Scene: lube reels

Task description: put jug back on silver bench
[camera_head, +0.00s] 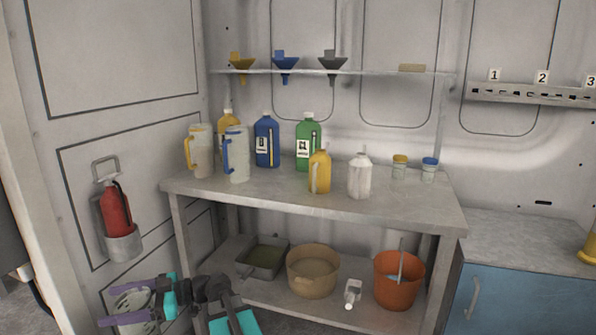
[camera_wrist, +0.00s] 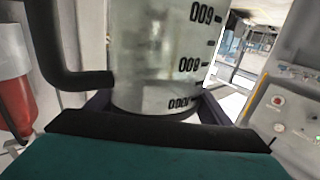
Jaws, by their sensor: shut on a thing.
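My gripper (camera_head: 128,303), with purple fingers, is at the lower left of the head view. It is shut on a clear measuring jug (camera_wrist: 155,50) with black scale marks and a black handle on the left of the wrist view. Part of this jug (camera_head: 136,297) shows between the fingers in the head view, below the level of the bench top and left of the bench. The silver bench (camera_head: 420,206) stands in the middle. On its left end are a yellow-handled jug (camera_head: 203,155) and a blue-handled jug (camera_head: 238,158), both upright.
Blue (camera_head: 266,145) and green (camera_head: 303,155) bottles, a yellow bottle (camera_head: 320,175), a white bottle (camera_head: 359,180) and small jars stand on the bench. A lower shelf holds an orange bucket (camera_head: 392,290) and a tan tub (camera_head: 312,275). A fire extinguisher (camera_head: 116,212) hangs left.

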